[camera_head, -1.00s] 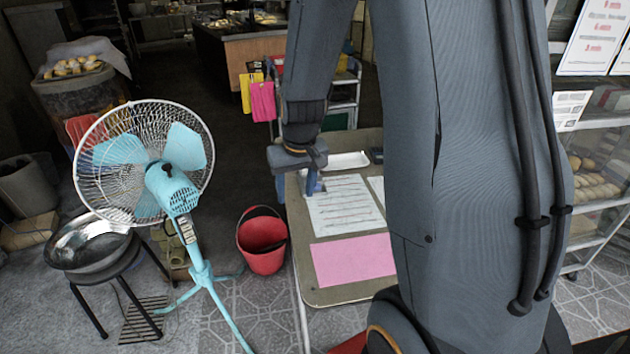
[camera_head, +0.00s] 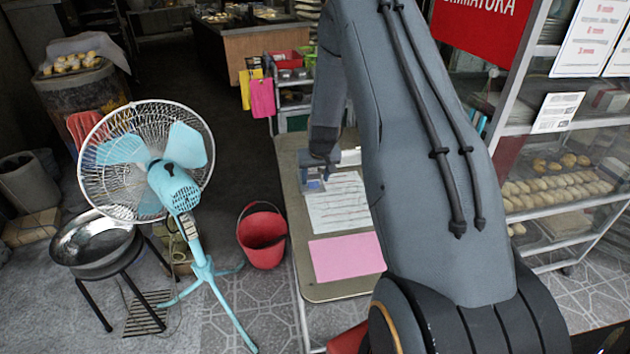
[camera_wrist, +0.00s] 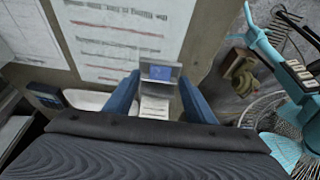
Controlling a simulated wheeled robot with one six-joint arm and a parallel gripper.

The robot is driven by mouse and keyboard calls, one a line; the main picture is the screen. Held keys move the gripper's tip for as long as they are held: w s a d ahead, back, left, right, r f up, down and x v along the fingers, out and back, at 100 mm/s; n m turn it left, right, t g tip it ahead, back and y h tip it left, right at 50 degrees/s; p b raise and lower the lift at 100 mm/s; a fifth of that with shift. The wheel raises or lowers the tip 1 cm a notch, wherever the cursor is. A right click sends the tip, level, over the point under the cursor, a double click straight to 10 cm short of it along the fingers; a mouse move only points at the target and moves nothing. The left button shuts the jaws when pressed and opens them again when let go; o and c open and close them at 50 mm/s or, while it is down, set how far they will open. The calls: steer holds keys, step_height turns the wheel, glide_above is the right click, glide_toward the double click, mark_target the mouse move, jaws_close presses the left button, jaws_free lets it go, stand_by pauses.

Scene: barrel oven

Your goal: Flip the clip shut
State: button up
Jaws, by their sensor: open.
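A small grey hinged piece with a blue panel (camera_wrist: 160,74), seemingly the clip, shows in the wrist view. Its panel stands open at an angle to a pale lower part (camera_wrist: 155,107). My gripper (camera_wrist: 158,80) is open, with one blue finger on each side of this piece. I cannot tell whether either finger touches it. In the head view my gripper (camera_head: 315,180) is low over the left side of the table (camera_head: 345,291), and I cannot clearly make out the clip there.
A printed sheet (camera_head: 338,203) and a pink sheet (camera_head: 345,257) lie on the table. A white tray (camera_wrist: 85,99) and a dark blue item (camera_wrist: 45,95) are near the clip. A blue fan (camera_head: 175,185) and red bucket (camera_head: 262,238) stand left of the table.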

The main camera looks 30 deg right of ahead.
mark_target(314, 185)
steer(key=shift+p+x, duration=0.35)
steer(key=shift+x, duration=1.3)
steer(key=c, duration=1)
